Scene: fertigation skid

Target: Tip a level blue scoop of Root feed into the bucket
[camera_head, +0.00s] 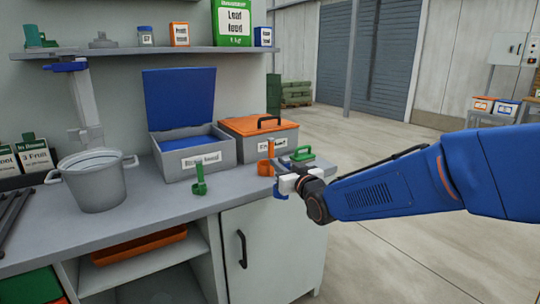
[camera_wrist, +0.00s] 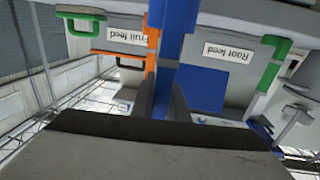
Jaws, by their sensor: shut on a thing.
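My gripper (camera_head: 290,182) is at the right end of the bench, shut on the blue scoop (camera_wrist: 175,50). In the head view only a little blue shows at the jaws. In the wrist view the blue handle stands between the fingers (camera_wrist: 162,100); what the scoop holds cannot be seen. The Root feed bin (camera_head: 208,161) stands on the bench to the left of my gripper, with its blue lid (camera_head: 180,97) raised and blue visible inside. Its label also shows upside down in the wrist view (camera_wrist: 228,52). The grey bucket (camera_head: 95,185) stands farther left.
A green scoop (camera_head: 199,182) stands in front of the Root feed bin. An orange scoop (camera_head: 266,160) stands close to my gripper, before the closed orange-lidded Fruit feed bin (camera_head: 258,126). A green-handled item (camera_head: 302,154) is behind my gripper. Bench between bucket and green scoop is clear.

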